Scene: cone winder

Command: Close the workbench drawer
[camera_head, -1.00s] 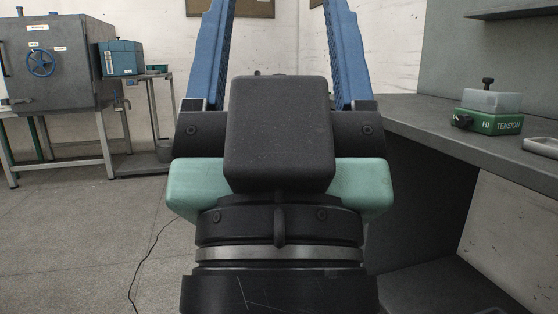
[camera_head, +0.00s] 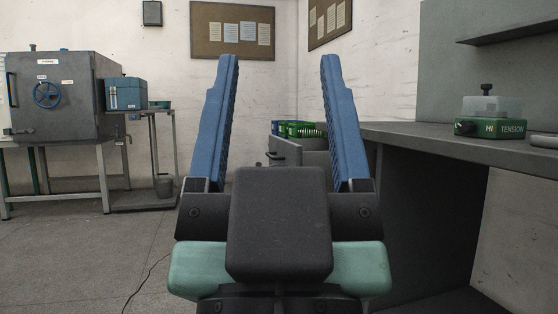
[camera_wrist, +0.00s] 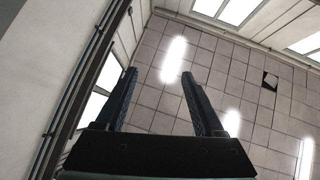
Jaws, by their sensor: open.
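A grey drawer (camera_head: 287,151) stands out at the far end of the workbench (camera_head: 392,131) in the head view, pulled open. A dark handle shows on its front, and green and blue boxes (camera_head: 298,129) stand in or just behind it. My gripper (camera_head: 280,60) is open and empty, its two blue fingers pointing up and away. The drawer shows in the gap between the fingers, farther off, with no contact visible. My gripper body hides what lies below the drawer. In the wrist view the open fingers (camera_wrist: 159,74) point toward the ceiling, and no drawer shows there.
A green tension device (camera_head: 490,127) with a clear top stands on the workbench at right, near a grey tray (camera_head: 543,141). A grey cabinet with a blue wheel (camera_head: 46,95) and a small stand (camera_head: 152,150) are at left. The floor at left is mostly clear, with a thin cable.

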